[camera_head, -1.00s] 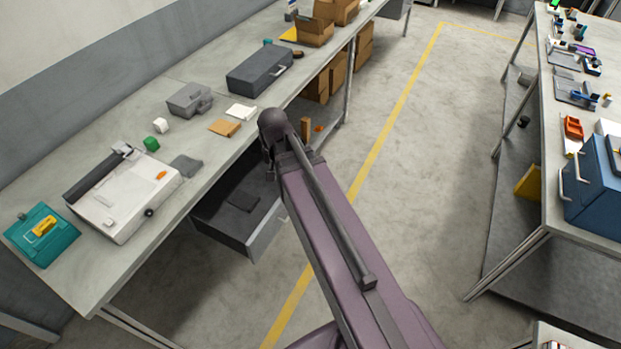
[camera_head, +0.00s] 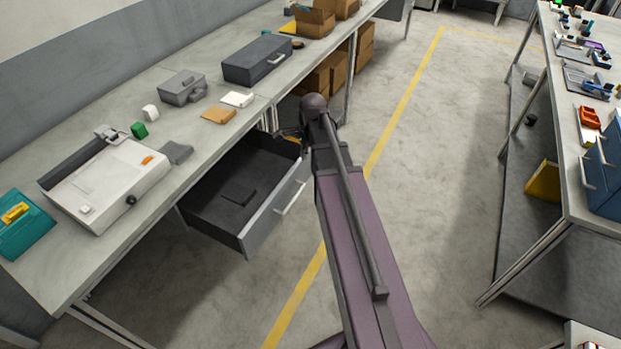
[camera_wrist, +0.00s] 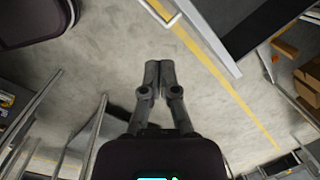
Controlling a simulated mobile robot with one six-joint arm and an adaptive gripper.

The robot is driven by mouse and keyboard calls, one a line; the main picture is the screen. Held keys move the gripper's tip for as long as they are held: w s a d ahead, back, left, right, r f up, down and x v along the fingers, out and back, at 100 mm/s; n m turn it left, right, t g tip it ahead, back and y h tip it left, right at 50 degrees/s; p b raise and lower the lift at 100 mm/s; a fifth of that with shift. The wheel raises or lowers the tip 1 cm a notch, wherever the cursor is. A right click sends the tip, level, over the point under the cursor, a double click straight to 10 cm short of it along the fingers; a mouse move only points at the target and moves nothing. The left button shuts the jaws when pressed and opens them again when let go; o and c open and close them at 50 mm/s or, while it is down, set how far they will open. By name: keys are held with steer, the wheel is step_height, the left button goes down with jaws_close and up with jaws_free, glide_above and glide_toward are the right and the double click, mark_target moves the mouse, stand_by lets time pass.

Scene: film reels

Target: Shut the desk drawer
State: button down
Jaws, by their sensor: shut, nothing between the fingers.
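The desk drawer (camera_head: 216,222) hangs open under the left-hand table in the head view. Its grey front carries a pale bar handle (camera_head: 291,197), and a dark flat item (camera_head: 238,192) lies inside. In the wrist view the drawer front (camera_wrist: 208,42) is at the upper right, with its handle (camera_wrist: 160,10) at the top. My gripper (camera_wrist: 160,66) is shut and empty, over bare floor and apart from the drawer front in that view. In the head view my wrist is by the drawer's far right corner, and the fingers are mostly hidden.
The table (camera_head: 92,262) above the drawer holds a white device (camera_head: 120,180), a teal case (camera_head: 24,226), a grey toolbox (camera_head: 257,59) and small items. Cardboard boxes (camera_head: 318,80) stand beneath its far part. A second table stands right, with clear floor (camera_head: 430,150) between.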

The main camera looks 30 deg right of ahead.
mark_target(310, 169)
steer(key=w+d+f+m+t+b, duration=0.1)
steer(key=w+d+f+m+b, duration=0.3)
steer(key=d+f+m+b, duration=0.4)
steer(key=d+f+m, duration=0.1)
steer(key=d, duration=0.1)
steer(key=shift+d+m, duration=0.3)
steer(key=shift+d, duration=0.05)
steer(key=shift+f, duration=0.15)
steer(key=shift+w+a+f+b, duration=0.65)
steer(key=shift+w+f+b, duration=0.25)
steer(key=shift+f+b, duration=0.7)
steer(key=shift+w+a+f+b, duration=0.6)
steer(key=shift+w+f+b, duration=0.25)
steer(key=shift+f+b, duration=0.75)
steer(key=shift+w+a+f+b, duration=0.65)
steer(key=shift+w+f+b, duration=0.25)
steer(key=shift+f+b, duration=0.65)
